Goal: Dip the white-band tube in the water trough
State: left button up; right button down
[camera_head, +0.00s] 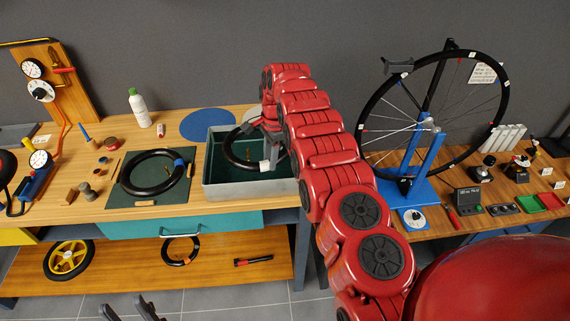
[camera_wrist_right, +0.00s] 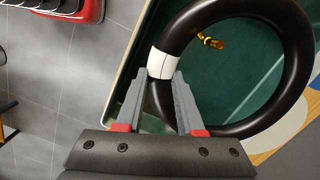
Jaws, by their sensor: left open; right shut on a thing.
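The black white-band tube (camera_head: 232,155) is in my right gripper (camera_head: 270,155), at the mouth of the grey water trough (camera_head: 250,189). In the right wrist view, the tube (camera_wrist_right: 301,62) fills the right side, and my right gripper (camera_wrist_right: 157,82) is shut on it beside its white band (camera_wrist_right: 161,64). The trough's dark green inside shows through the ring. I cannot tell how deep the tube sits or where the water surface is. My left gripper (camera_head: 133,309) is open and empty at the bottom edge, in front of the bench.
A second black tube with a blue band (camera_head: 153,172) lies on a green mat (camera_head: 122,195) left of the trough. A blue disc (camera_head: 207,124) and a white bottle (camera_head: 139,108) are behind. A wheel (camera_head: 359,125) on a blue stand is at right.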

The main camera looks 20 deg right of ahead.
jog(key=shift+r+p, duration=0.3)
jog(key=shift+r, duration=2.4)
jog(key=shift+w+f, duration=0.1)
